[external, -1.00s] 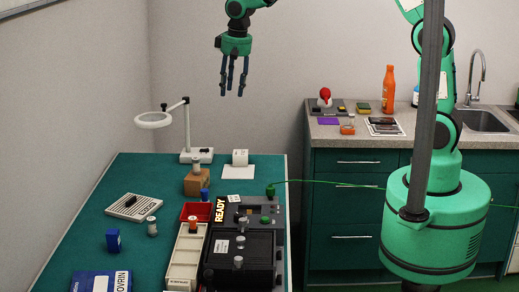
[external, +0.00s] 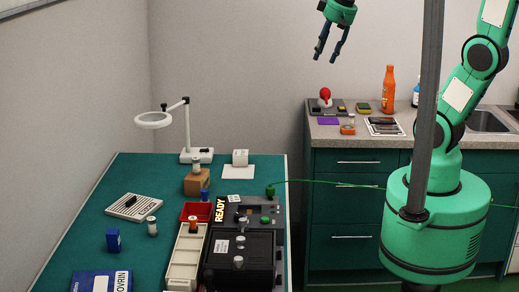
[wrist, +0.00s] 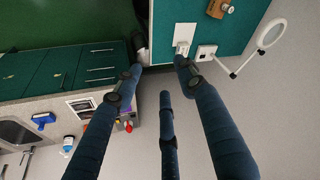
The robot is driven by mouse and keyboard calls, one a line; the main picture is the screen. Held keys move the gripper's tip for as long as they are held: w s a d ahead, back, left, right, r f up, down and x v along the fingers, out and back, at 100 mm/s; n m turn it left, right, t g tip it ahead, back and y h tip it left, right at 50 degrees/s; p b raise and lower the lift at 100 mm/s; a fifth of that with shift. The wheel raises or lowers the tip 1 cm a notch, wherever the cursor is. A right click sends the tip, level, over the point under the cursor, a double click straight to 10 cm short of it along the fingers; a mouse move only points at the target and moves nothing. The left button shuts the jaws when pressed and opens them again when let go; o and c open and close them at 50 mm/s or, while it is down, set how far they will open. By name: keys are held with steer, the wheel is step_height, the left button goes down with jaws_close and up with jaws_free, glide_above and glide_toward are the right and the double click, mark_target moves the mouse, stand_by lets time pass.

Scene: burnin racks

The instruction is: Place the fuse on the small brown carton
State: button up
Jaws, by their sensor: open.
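The small brown carton (external: 192,184) stands on the green bench, in front of the magnifier lamp's base. A pale, grey-capped cylinder that looks like the fuse (external: 196,166) stands upright on top of it. In the wrist view the carton (wrist: 219,8) is at the top edge, with the cylinder (wrist: 231,10) on it. My gripper (external: 326,58) is open and empty, high in the air right of the bench, well clear of the carton. Its spread fingers fill the middle of the wrist view (wrist: 161,80). Another similar cylinder (external: 152,227) stands on the bench at left.
A magnifier lamp (external: 186,125) stands behind the carton. A red bin (external: 187,215), a pale tray (external: 178,267) and a black tester (external: 225,265) sit in front. A green cable (external: 330,182) runs off right. The sink counter (external: 330,137) holds bottles and small items.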

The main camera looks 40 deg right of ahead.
steer(key=s+d+f+t, duration=0.1)
steer(key=s+d, duration=0.3)
steer(key=s, duration=0.8)
steer(key=shift+s+d+f, duration=0.2)
steer(key=shift+s+f, duration=0.05)
steer(key=shift+f, duration=0.35)
step_height(320, 180, down, 4)
steer(key=b, duration=0.4)
steer(key=shift+f, duration=0.15)
